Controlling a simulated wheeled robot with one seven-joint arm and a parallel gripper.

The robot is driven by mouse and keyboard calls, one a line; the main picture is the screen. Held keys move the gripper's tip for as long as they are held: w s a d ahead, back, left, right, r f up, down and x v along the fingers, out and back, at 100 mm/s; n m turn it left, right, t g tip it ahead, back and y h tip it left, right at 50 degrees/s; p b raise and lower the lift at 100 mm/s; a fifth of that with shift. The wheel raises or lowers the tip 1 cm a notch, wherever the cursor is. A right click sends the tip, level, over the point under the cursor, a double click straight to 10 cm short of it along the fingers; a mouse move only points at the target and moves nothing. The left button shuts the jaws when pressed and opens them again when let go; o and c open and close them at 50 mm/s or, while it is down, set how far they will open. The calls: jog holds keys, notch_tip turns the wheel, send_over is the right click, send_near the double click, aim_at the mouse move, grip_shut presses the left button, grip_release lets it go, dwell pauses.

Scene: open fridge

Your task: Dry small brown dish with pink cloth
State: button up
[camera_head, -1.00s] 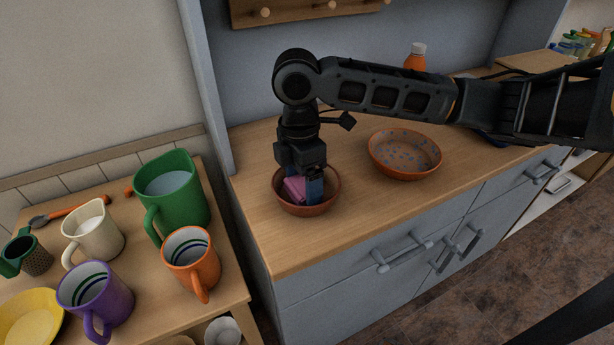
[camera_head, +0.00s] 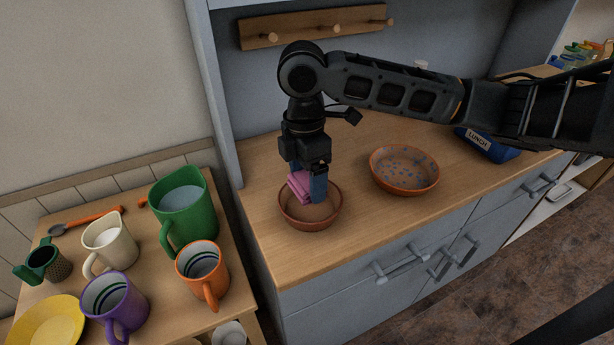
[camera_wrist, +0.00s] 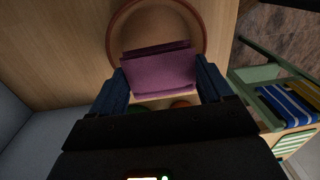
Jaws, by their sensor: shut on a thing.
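The small brown dish (camera_head: 312,222) stands upright on the wooden counter near its left end. My gripper (camera_head: 308,186) is above the dish, pointing down, shut on the folded pink cloth (camera_head: 299,183). The cloth is at the dish's opening, over its left and middle part. I cannot tell whether it touches the inside. In the wrist view the cloth (camera_wrist: 160,70) spans between the two blue fingers (camera_wrist: 162,84), and the rim of the dish (camera_wrist: 113,32) shows around and beyond it.
A larger brown bowl with blue spots (camera_head: 404,171) stands to the right on the counter. A blue lunch box (camera_head: 487,145) is farther right. A lower table at left holds a green pitcher (camera_head: 184,212), an orange mug (camera_head: 203,273), a purple mug (camera_head: 114,306) and other dishes. The counter front is clear.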

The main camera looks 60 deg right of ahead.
jog(key=shift+r, duration=0.15)
jog(key=shift+r+p, duration=1.25)
jog(key=shift+r, duration=0.2)
